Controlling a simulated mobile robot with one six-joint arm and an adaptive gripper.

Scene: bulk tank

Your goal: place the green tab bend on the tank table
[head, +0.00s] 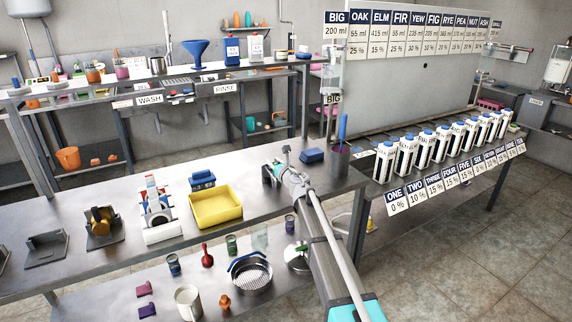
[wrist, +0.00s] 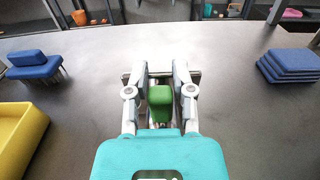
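My gripper (wrist: 160,78) is shut on the green tab bend (wrist: 160,102). The green block sits between the two grey fingers, and a metal bar shows crosswise near the fingertips. In the head view my gripper (head: 273,173) is low over the right part of a steel table (head: 262,222); the bend is hard to make out there. I cannot tell whether the bend touches the steel top. No table label reading tank is legible.
A yellow tray (head: 216,222) and a blue brush (head: 203,180) are left of my gripper. Blue pads (head: 312,155) and a dark cup (head: 340,160) are to its right. Numbered white dispensers (head: 430,147) stand on the right bench. Bare steel surrounds the gripper.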

